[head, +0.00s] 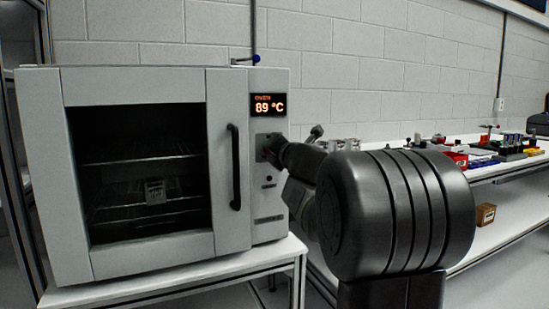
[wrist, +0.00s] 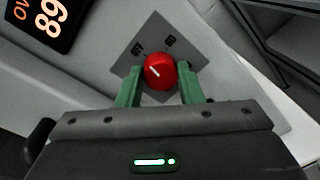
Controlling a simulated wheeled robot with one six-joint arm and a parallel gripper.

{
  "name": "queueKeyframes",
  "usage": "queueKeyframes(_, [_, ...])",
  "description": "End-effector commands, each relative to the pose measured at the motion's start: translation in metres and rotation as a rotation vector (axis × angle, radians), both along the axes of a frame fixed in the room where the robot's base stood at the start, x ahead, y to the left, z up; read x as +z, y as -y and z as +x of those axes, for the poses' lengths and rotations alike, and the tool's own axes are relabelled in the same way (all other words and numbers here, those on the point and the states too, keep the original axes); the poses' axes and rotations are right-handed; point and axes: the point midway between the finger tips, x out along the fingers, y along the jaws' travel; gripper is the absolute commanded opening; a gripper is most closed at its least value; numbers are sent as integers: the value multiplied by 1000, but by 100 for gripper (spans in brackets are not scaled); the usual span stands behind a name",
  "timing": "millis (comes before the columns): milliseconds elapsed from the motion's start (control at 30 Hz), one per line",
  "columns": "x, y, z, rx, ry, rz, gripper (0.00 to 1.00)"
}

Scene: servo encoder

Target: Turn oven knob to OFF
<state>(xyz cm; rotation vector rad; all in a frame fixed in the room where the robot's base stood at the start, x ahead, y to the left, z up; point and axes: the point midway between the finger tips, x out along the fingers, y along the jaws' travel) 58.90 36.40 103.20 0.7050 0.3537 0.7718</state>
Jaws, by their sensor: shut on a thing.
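The oven (head: 75,160) stands on a white table at the left in the head view, its door shut. Its display (head: 268,105) reads 89 °C and also shows in the wrist view (wrist: 42,20). The red oven knob (wrist: 159,72) sits on a grey plate in the wrist view, with a white pointer line slanting across its face. My gripper (wrist: 160,88) is shut on the knob, with one green finger at each side. In the head view my arm hides the knob.
The black door handle (head: 235,167) is just left of the control panel. A small item (head: 155,191) sits on a rack inside the oven. A long bench (head: 515,166) with bins and parts runs along the wall at the right.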

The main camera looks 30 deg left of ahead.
Motion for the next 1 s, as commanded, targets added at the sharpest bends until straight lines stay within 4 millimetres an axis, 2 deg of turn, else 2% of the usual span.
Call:
queueKeyframes(400, [-2,-1,0,2,132,-115,10])
queueKeyframes(933, [-2,-1,0,1,148,-130,10])
queueKeyframes(967, [-2,-1,0,1,148,-130,39])
queueKeyframes(1000, [-2,-1,0,1,148,-129,47])
